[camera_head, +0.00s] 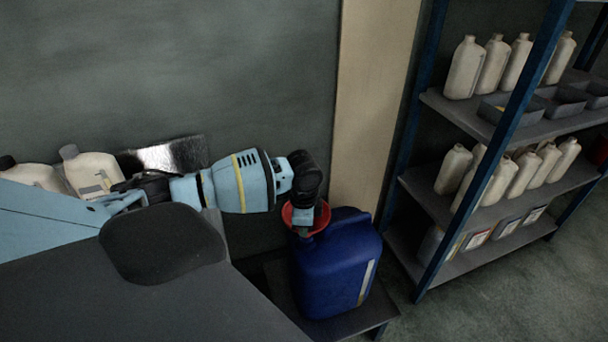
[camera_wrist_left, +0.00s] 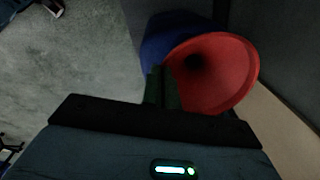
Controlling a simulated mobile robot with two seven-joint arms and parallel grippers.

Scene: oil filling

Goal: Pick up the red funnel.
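The red funnel (camera_head: 296,217) sits at the top of the blue jug (camera_head: 335,262), its wide mouth facing up. It also shows in the left wrist view (camera_wrist_left: 222,72), with its round mouth toward the camera and the jug behind it. My left gripper (camera_head: 309,222) reaches down over the funnel from the left. In the left wrist view its fingers (camera_wrist_left: 162,88) are close together at the funnel's left rim and appear shut on it. The funnel's spout and its seat in the jug are hidden. My right gripper is not in view.
The jug stands on a low dark platform (camera_head: 345,325). White bottles (camera_head: 92,172) stand at the left by the wall. A blue-framed shelf (camera_head: 470,110) with several white bottles and trays stands at the right. A beige pillar (camera_head: 372,90) rises behind the jug.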

